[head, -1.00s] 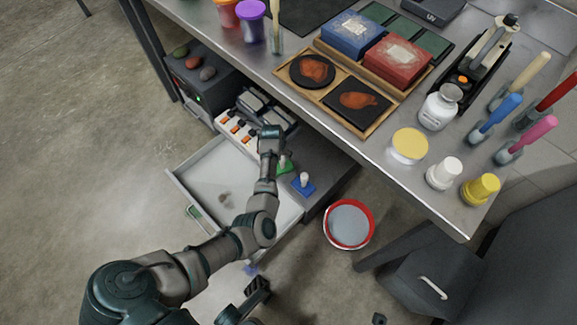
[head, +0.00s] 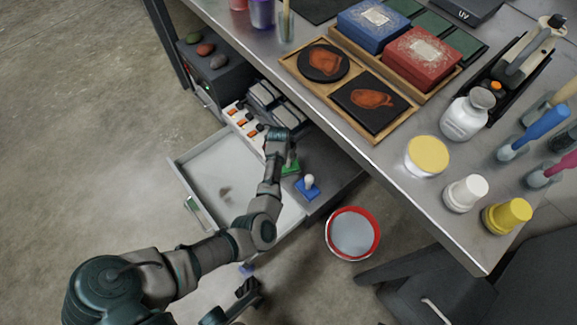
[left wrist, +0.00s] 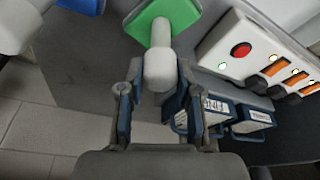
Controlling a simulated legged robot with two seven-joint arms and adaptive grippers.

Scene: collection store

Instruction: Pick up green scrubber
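The green scrubber (left wrist: 162,22) has a green square base and a pale round-ended handle. In the left wrist view its handle end points toward me and lies between the two fingers of my left gripper (left wrist: 160,100), which is open with gaps beside the handle. In the head view the green scrubber (head: 291,167) stands on the grey surface under the table, partly hidden by my left gripper (head: 280,140). My right gripper (head: 248,288) shows at the bottom of the head view, low and away from the scrubber; its finger state is unclear.
A blue scrubber (head: 307,187) stands close to the right of the green one. A white panel with orange switches (head: 240,117) and small labelled boxes (left wrist: 250,116) are nearby. An open drawer (head: 182,170) lies left, a red-rimmed bucket (head: 353,232) right. The metal table edge (head: 400,165) overhangs.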

